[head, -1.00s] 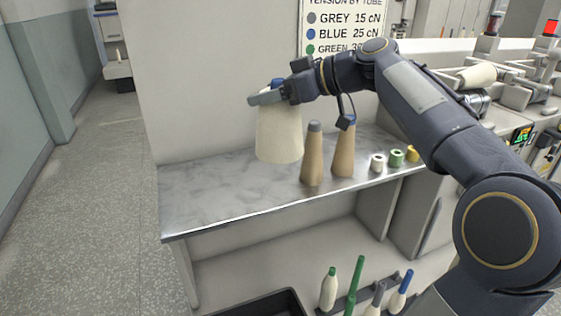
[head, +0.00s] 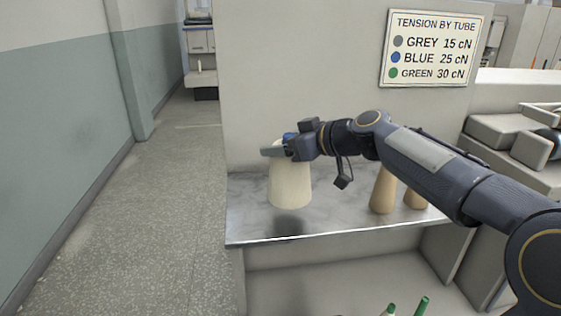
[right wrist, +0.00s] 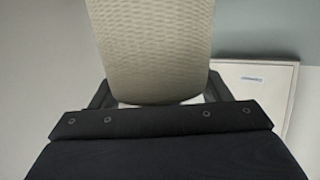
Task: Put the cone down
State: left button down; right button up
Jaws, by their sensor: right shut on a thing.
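The cream yarn cone (head: 290,187) with a blue tube tip (head: 289,137) is upright over the left part of the metal shelf (head: 250,222). Its base is at or just above the shelf; I cannot tell whether it touches. My right gripper (head: 275,149) is shut on the cone near its top. In the right wrist view the cone's woven yarn side (right wrist: 150,45) fills the upper middle, between the fingers. My left gripper is not in view.
Two brown cones (head: 383,190) (head: 414,199) stand on the shelf to the right, partly behind my arm. A tension sign (head: 436,48) hangs on the wall. Green-tipped bobbins (head: 420,306) show below the shelf. The shelf left of the cone is clear.

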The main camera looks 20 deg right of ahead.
jog(key=f, duration=0.3)
jog(key=shift+w+a+f+b, duration=0.1)
jog(key=shift+w+a+b, duration=0.25)
jog(key=shift+a, duration=0.05)
jog(key=shift+f, duration=0.45)
jog(key=o, duration=1.1)
jog(key=shift+f, duration=0.15)
jog(key=o, duration=0.5)
jog(key=shift+s+d+r, duration=0.1)
jog(key=shift+r, duration=0.15)
jog(key=v, duration=1.2)
jog(key=shift+f+b, duration=0.1)
jog(key=shift+b, duration=0.2)
